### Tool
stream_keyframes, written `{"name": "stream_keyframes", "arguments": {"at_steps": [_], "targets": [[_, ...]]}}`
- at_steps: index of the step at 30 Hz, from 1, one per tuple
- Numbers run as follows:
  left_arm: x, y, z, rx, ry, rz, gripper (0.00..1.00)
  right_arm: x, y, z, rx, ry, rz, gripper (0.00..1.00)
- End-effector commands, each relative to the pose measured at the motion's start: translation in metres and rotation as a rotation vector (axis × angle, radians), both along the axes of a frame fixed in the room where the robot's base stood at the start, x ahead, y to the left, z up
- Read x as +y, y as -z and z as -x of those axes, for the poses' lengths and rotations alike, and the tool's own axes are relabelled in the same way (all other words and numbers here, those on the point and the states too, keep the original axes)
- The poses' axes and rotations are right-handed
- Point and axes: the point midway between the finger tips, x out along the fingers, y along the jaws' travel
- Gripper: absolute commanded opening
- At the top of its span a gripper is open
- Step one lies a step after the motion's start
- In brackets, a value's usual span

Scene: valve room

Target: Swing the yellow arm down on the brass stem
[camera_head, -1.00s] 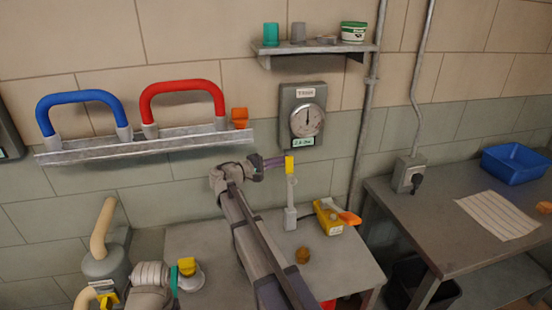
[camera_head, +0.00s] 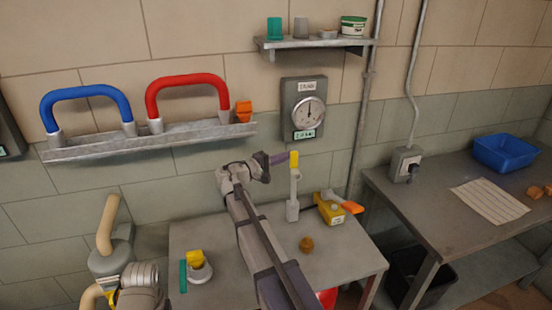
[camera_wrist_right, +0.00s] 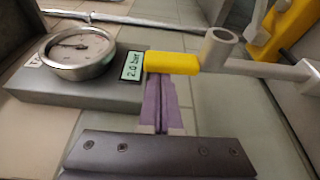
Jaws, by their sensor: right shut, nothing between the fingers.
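The yellow arm is a grey bar with a yellow tip (camera_head: 294,160), standing nearly upright on the small table. Its yellow tip (camera_wrist_right: 172,62) and grey ring (camera_wrist_right: 221,45) show large in the right wrist view. A short brass-coloured piece (camera_head: 306,244), which looks like the stem, stands on the table in front of the arm's foot. My right gripper (camera_head: 283,158) is shut and empty, its purple fingers (camera_wrist_right: 164,78) at the left of the yellow tip. They look very close; I cannot tell whether they touch.
A yellow box with an orange handle (camera_head: 330,211) stands right of the arm. A round gauge (camera_head: 309,110) is on the wall behind. Blue (camera_head: 84,92) and red (camera_head: 186,83) handles are on a rail at left. A bench (camera_head: 430,208) stands at right.

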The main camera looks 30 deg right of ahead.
Motion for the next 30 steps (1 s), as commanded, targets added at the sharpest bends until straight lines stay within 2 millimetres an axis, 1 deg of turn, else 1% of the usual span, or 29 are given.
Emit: {"name": "stream_keyframes", "arguments": {"at_steps": [1, 4, 8, 14, 23, 30], "targets": [[0.000, 0.002, 0.000, 0.000, 0.000, 0.000, 0.74, -0.004, 0.001, 0.007, -0.019, 0.001, 0.005, 0.00], [0.000, 0.005, 0.000, 0.000, 0.000, 0.000, 0.74, -0.006, 0.000, 0.016, -0.063, 0.000, 0.016, 0.00], [0.000, 0.010, 0.000, 0.000, 0.000, 0.000, 0.74, -0.002, 0.000, 0.030, -0.129, 0.000, 0.032, 0.00], [0.000, 0.024, 0.000, 0.000, 0.000, 0.000, 0.74, 0.005, 0.004, 0.057, -0.261, -0.001, 0.064, 0.00], [0.000, 0.061, 0.000, 0.000, 0.001, 0.000, 0.74, 0.017, 0.023, 0.110, -0.534, -0.002, 0.130, 0.00], [0.000, 0.099, 0.000, 0.000, 0.001, 0.000, 0.74, 0.026, 0.047, 0.147, -0.754, -0.002, 0.184, 0.00]]}}
